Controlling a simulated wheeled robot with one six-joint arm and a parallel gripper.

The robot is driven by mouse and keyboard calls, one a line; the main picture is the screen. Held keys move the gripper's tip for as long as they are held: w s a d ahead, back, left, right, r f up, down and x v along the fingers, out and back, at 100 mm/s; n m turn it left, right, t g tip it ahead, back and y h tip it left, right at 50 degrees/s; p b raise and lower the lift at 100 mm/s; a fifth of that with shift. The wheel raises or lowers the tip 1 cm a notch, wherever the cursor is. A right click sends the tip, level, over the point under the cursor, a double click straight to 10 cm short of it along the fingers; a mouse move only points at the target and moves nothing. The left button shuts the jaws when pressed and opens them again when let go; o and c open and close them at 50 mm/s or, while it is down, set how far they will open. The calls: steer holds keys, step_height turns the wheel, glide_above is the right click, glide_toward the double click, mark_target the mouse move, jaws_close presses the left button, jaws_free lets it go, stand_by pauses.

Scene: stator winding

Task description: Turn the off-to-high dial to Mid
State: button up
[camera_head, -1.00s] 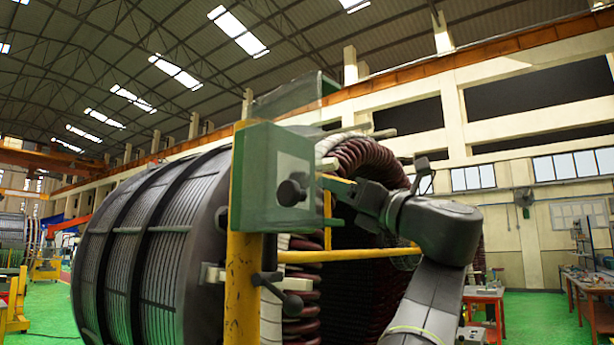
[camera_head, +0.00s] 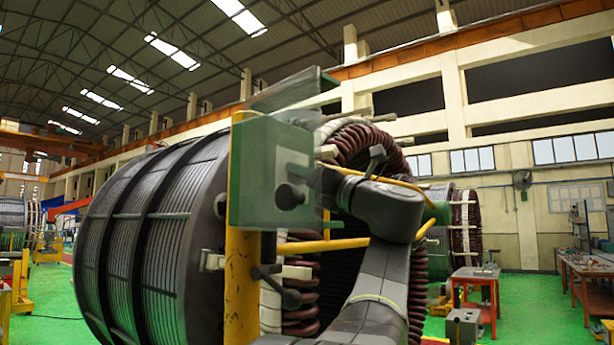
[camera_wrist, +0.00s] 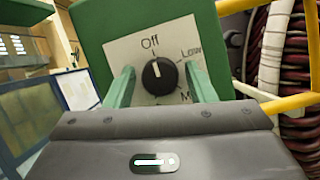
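The dial (camera_wrist: 160,76) is a round black knob on a white plate (camera_wrist: 128,50) in the wrist view. Its white mark points up toward "Off". "Low" is at upper right, and an "M" label, partly hidden, is at lower right. The plate is on a green box (camera_head: 250,190), where the black knob (camera_head: 290,196) also shows in the head view. My gripper (camera_wrist: 159,68) is open, its green fingers on the left and right of the dial with gaps to it. In the head view my wrist is close to the box's right side; the fingertips are not clear there.
The box is on a yellow post (camera_head: 243,285) in front of a large stator (camera_head: 160,235) with dark red coils (camera_head: 365,140). Yellow rails (camera_head: 325,244) run close to my arm.

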steer(key=c, duration=0.7)
